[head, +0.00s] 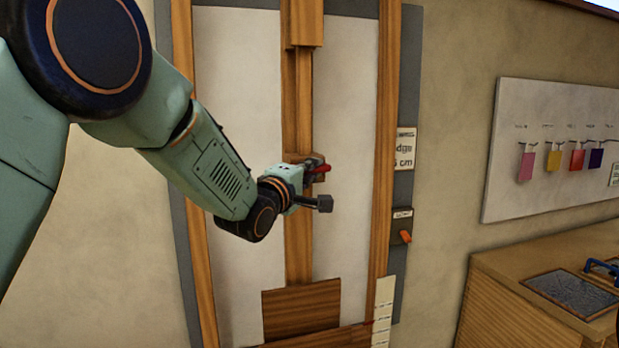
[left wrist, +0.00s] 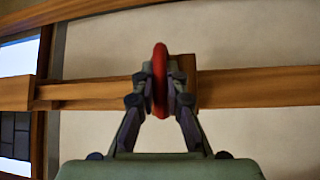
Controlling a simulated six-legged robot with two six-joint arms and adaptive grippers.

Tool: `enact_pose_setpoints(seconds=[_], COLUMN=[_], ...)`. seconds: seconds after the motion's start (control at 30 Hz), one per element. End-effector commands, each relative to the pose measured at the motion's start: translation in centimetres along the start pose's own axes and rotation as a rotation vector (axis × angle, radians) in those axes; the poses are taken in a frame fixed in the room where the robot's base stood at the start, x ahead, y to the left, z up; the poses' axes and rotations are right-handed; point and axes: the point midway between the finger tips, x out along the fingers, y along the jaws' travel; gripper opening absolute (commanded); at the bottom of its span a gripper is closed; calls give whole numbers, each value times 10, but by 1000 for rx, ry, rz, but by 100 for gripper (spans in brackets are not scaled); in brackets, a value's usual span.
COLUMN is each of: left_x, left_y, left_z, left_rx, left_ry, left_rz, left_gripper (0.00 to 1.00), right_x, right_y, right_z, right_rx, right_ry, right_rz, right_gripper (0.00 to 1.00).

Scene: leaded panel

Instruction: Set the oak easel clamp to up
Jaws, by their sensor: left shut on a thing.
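The oak easel (head: 299,115) stands against the wall, with a central wooden rail running up and down between two side posts. A small wooden block with a red handle (head: 322,168) sits on this rail at mid-height; I take it to be the easel clamp. My left gripper (head: 312,178) is at this handle. In the left wrist view, the fingers are shut on the red handle (left wrist: 160,80), one on each side. The block (left wrist: 188,78) shows just behind it. The gripper partly hides the clamp in the head view. My right gripper is not in view.
A larger wooden block (head: 304,25) sits higher on the rail, and a brown board (head: 301,308) is below. A small box with an orange lever (head: 405,237) is at the right post. A wooden bench (head: 540,295) stands at the lower right.

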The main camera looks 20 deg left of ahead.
Motion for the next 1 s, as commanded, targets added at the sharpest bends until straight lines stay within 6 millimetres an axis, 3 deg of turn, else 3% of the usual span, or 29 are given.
enact_pose_setpoints(seconds=[0.03, 0.27, 0.6, 0.8, 1.0], left_x=[4, 15, 24, 26, 27], left_y=[16, 49, 117, 148, 166], left_z=[-2, -7, -16, -20, -22], left_rx=[2, 3, 5, 3, 4], left_ry=[1, 0, 0, 0, 0], left_rz=[15, 17, 19, 19, 17], left_gripper=[0, 0, 0, 0, 0], right_x=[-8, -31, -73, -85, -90], right_y=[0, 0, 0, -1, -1], right_z=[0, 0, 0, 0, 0], right_rx=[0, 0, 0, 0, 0], right_ry=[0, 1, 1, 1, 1], right_rz=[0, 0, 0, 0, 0], right_gripper=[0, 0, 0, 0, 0])
